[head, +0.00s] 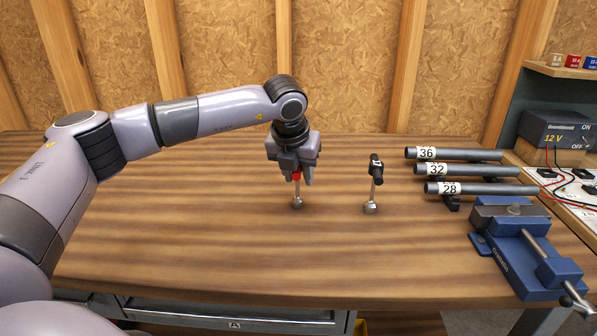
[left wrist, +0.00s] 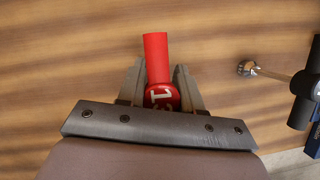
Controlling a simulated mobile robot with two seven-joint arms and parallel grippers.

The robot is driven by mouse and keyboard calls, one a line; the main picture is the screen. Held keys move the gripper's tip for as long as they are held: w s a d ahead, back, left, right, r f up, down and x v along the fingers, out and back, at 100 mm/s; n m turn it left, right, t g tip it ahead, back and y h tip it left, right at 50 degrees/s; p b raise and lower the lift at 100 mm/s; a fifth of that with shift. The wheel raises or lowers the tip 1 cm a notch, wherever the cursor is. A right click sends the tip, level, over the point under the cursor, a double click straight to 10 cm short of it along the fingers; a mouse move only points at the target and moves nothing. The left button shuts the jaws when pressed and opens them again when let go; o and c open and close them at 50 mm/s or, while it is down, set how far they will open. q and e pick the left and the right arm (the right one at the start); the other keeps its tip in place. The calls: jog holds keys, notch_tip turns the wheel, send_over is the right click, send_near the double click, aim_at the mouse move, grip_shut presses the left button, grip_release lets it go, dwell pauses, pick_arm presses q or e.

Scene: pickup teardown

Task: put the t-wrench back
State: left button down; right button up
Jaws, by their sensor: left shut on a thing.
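My left gripper (head: 296,178) is shut on the red handle of a t-wrench (left wrist: 156,55), above the middle of the table. Its thin metal shaft (head: 297,193) points down, ending in a metal socket close to the table top; I cannot tell whether it touches. White digits, "13" as far as I can read, show on the red handle in the left wrist view. A second t-wrench with a black handle (head: 376,168) stands to the right, its socket end down; it also shows in the left wrist view (left wrist: 305,92). My right gripper is not in view.
Three grey tubes labelled 36 (head: 460,154), 32 (head: 475,170) and 28 (head: 485,189) lie at the right. A blue vise (head: 545,265) is at the front right. A 12 V box (head: 555,128) stands behind it. The table's (head: 180,240) left half is clear.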

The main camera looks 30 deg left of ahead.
pick_arm(q)
jog(key=shift+f, duration=0.15)
jog(key=c, duration=0.8)
grip_release()
jog(key=shift+o, duration=0.2)
jog(key=shift+r, duration=0.3)
jog(key=b+v, duration=0.1)
jog(key=v, duration=1)
jog(key=shift+s+r, duration=0.2)
jog(key=shift+r, duration=0.15)
